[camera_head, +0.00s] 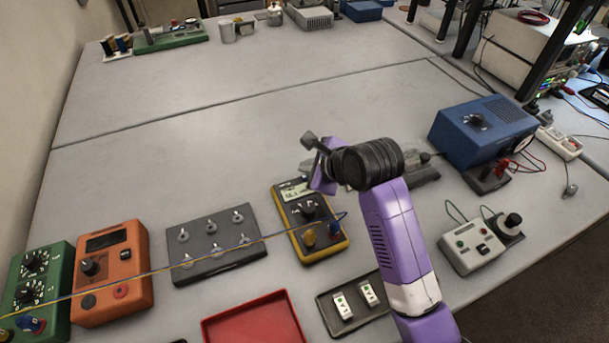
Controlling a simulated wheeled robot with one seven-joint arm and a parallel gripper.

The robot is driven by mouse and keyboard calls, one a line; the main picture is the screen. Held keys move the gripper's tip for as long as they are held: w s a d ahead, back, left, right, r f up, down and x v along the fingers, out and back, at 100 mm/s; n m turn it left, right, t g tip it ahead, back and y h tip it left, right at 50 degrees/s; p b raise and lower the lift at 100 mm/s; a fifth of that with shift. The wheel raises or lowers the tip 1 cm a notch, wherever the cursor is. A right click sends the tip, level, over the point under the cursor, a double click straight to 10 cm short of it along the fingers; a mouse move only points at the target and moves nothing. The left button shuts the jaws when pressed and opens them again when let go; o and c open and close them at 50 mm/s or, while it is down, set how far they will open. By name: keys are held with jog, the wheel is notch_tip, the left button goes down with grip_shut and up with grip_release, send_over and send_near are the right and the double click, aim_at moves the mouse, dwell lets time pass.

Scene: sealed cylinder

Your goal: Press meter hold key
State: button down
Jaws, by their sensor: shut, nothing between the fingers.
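The yellow and black meter (309,246) lies on the bench in the middle of the view. It has a lit display (297,191), a dark knob (307,210) and plugs with leads at its lower end. I cannot make out the hold key. My gripper (321,183) is shut and empty, at the top right of the meter, beside the display. It overlaps the meter's upper right corner in the picture. I cannot tell whether it touches the meter.
A dark panel with several posts (212,250) and an orange box (114,275) lie left of the meter. A red tray (255,322) and a dark tray with two white switches (335,318) are in front. A blue box (482,130) stands right.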

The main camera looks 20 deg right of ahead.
jog(key=shift+f, duration=0.15)
jog(key=shift+f, duration=0.3)
jog(key=shift+f+p, duration=0.3)
jog(key=shift+f, duration=0.05)
dwell(1.0)
jog(key=shift+r, duration=0.15)
jog(key=shift+r+p, duration=0.65)
jog(key=shift+p, duration=0.5)
notch_tip(320, 180, up, 3)
jog(key=p, duration=0.3)
notch_tip(320, 180, up, 2)
jog(key=shift+p, duration=0.85)
